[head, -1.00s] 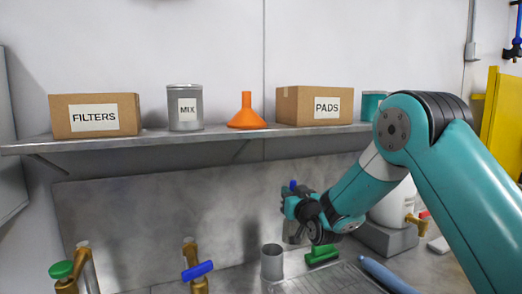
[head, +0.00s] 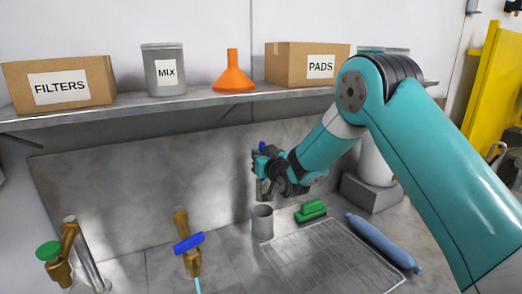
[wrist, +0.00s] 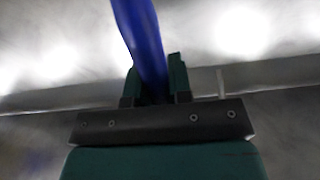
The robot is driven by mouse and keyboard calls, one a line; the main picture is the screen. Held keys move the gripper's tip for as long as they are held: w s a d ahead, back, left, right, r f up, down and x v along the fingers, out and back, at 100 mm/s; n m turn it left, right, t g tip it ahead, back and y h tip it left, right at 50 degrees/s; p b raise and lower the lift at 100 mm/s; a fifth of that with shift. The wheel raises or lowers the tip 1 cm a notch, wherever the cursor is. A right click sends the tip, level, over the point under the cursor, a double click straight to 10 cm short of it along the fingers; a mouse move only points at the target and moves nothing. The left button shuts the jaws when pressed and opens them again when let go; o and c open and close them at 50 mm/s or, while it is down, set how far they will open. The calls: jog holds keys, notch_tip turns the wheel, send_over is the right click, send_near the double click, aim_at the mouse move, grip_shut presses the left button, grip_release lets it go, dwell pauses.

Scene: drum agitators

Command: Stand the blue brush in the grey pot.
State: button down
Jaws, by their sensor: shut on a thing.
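My gripper (head: 264,164) is shut on the blue brush (wrist: 143,40). In the wrist view the blue handle runs between the two fingers, slightly slanted. In the head view only a small blue tip shows above the gripper, and a greyish part hangs below it; I cannot tell whether that part is the brush head. The grey pot (head: 262,224) stands upright on the counter, almost straight below my gripper in the picture, with a small gap between. How they line up in depth is unclear. The inside of the pot is mostly hidden.
A green scrubber (head: 310,211) lies right of the pot. A wire rack (head: 325,262) and a blue bottle-like object (head: 382,244) are in front. Brass taps with blue (head: 189,243) and green (head: 48,251) handles stand left. The shelf (head: 210,105) runs above.

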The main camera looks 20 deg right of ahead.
aim_at(265, 187)
notch_tip(265, 187, down, 2)
jog(key=shift+d+f+b, duration=0.1)
jog(key=shift+f+b, duration=0.1)
jog(key=shift+b, duration=0.1)
notch_tip(265, 187, down, 7)
jog(key=b, duration=0.7)
jog(key=shift+f+b, duration=0.2)
jog(key=shift+b, duration=0.15)
jog(key=c, duration=1)
grip_release()
jog(key=shift+o, duration=0.2)
jog(key=shift+s, duration=0.1)
jog(key=s+d+b, duration=0.3)
jog(key=s+b, duration=0.7)
jog(key=s, duration=0.7)
jog(key=shift+d, duration=0.2)
